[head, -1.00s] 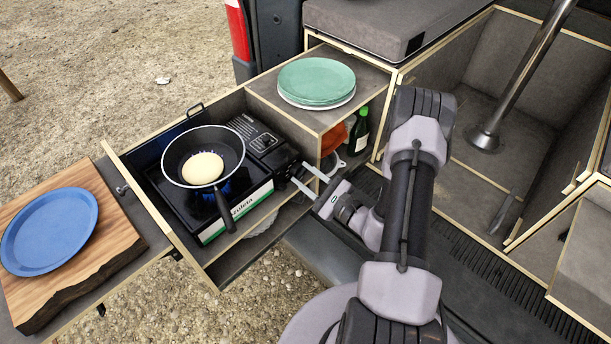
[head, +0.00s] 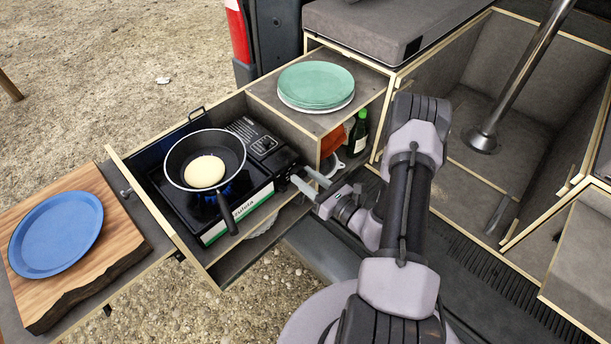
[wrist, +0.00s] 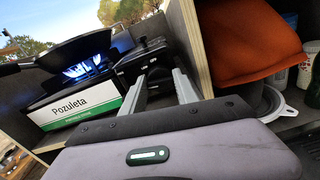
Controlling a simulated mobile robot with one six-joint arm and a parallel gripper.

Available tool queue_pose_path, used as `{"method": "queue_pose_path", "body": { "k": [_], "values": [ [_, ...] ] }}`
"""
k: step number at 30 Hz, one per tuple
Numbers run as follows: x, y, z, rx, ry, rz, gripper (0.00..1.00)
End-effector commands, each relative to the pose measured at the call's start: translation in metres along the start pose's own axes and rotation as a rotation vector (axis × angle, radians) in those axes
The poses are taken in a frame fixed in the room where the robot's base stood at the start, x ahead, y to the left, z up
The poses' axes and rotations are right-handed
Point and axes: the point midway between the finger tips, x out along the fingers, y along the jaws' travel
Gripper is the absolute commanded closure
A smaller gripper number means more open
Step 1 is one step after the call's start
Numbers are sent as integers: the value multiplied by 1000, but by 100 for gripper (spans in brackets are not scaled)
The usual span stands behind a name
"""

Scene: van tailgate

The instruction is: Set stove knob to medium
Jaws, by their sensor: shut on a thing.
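The black camp stove (head: 205,205) sits in the pulled-out drawer, its green and white side label (wrist: 75,108) facing my wrist camera. Blue flame (wrist: 88,66) burns under the black frying pan (head: 205,150), which holds a round pale pancake (head: 204,171). My gripper (head: 299,173) is at the stove's right end, its two grey fingers on either side of the knob (wrist: 158,76) and shut on it. The knob is dark and mostly hidden between the fingers, so its setting cannot be read.
A shelf compartment beside my gripper holds an orange-red item (wrist: 250,40), a green bottle (head: 360,130) and a white-rimmed lid or bowl (wrist: 275,103). Green plates (head: 316,82) are stacked above. A blue plate (head: 56,232) lies on a wooden board (head: 125,235) at left. The pan handle (head: 226,215) points toward me.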

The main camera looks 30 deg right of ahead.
Motion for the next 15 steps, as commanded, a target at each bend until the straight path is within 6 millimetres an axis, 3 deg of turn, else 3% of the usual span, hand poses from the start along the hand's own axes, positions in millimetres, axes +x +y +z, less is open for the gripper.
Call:
{"method": "queue_pose_path", "body": {
  "k": [15],
  "values": [
    [0,0,-1,249,2,0,100]
  ]
}}
